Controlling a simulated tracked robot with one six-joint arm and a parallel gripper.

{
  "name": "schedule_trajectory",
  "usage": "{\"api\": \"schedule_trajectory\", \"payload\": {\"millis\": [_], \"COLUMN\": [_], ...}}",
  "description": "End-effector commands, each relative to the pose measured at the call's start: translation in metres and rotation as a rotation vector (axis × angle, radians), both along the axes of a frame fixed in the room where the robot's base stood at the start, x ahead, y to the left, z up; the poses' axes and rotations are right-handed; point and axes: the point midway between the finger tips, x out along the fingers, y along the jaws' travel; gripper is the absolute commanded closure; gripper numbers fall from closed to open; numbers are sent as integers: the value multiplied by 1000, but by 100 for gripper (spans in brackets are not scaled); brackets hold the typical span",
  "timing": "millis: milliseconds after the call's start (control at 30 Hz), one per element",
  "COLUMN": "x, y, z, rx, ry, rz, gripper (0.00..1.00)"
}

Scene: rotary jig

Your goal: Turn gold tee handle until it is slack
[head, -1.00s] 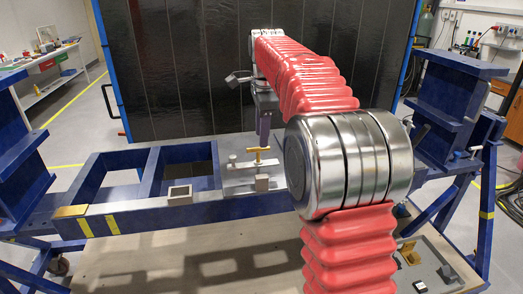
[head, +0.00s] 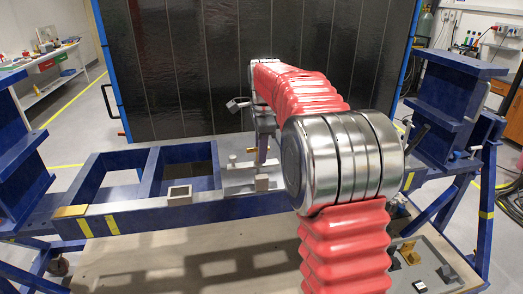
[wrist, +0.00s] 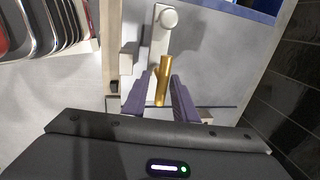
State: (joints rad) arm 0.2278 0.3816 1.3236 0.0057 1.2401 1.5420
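The gold tee handle (wrist: 163,82) lies between the two purple fingers of my gripper (wrist: 161,92) in the wrist view. The fingers are apart, one on each side of the bar. A small gap shows on the left; on the right I cannot tell whether the finger touches. In the head view my gripper (head: 262,150) points down at the jig plate and hides most of the handle, with one gold end (head: 250,150) showing to its left.
A pale clamp bar with a round knob (wrist: 168,18) lies just beyond the handle. A small square block (head: 179,195) and a grey block (head: 262,182) sit on the blue frame (head: 130,215). A dark panel (head: 180,70) stands behind.

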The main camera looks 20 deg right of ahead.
Motion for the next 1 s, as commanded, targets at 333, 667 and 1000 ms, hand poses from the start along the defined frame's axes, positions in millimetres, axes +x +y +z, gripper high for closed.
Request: {"api": "schedule_trajectory", "payload": {"millis": [333,667,1000], "x": [0,0,1], "y": [0,-1,0], "z": [0,0,0], "rx": [0,-2,-1], "ry": [0,-1,-1], "rz": [0,12,133], "gripper": [99,100,100]}}
